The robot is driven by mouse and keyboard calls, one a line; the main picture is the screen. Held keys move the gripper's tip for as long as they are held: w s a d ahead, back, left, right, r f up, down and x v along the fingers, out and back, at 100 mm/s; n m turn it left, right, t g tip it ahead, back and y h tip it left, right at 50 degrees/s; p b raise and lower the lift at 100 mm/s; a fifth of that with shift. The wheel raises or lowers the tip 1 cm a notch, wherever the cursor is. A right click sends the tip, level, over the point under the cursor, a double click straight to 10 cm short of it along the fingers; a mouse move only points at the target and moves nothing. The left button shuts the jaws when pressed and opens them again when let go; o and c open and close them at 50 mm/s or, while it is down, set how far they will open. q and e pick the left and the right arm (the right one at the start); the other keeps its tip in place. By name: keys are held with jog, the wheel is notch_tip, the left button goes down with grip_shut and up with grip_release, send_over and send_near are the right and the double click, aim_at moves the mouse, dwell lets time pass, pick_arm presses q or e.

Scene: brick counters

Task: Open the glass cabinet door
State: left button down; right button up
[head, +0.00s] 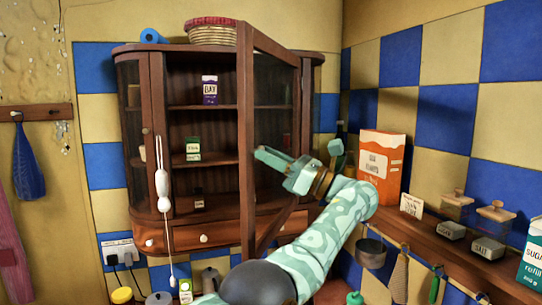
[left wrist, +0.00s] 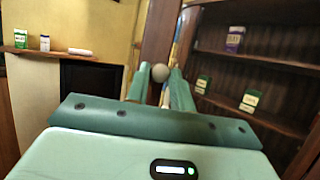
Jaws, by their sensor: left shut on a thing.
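The wooden cabinet (head: 150,100) stands against the back wall. Its glass door (head: 245,130) is swung well outward, hinged on the right side, so the shelves inside show. My left gripper (head: 268,157) is at the door's free edge, in front of the glass. In the left wrist view the gripper fingers (left wrist: 160,85) are closed around a pale round knob (left wrist: 160,72) on the dark door frame (left wrist: 161,35). In the head view the knob is hidden. My right gripper is not in view.
A purple box (head: 210,90) and small green boxes (head: 193,150) stand on the cabinet shelves. A basket (head: 211,33) sits on top. At right, a counter shelf holds an orange-and-white box (head: 381,160) and several jars, with utensils hanging below.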

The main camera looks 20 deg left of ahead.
aim_at(252, 132)
pick_arm(q)
jog(key=c, duration=1.2)
grip_release()
jog(key=shift+c, duration=0.2)
jog(key=shift+a, duration=0.1)
notch_tip(252, 132, up, 3)
jog(key=shift+r, duration=0.2)
jog(key=s+b, duration=0.1)
jog(key=b, duration=0.5)
jog(key=shift+s+d+r+b, duration=0.2)
jog(key=shift+s+d+b, duration=0.1)
jog(key=shift+s+d, duration=0.1)
jog(key=s+d+r+b, duration=0.5)
jog(key=s+r, duration=0.4)
jog(key=s, duration=0.2)
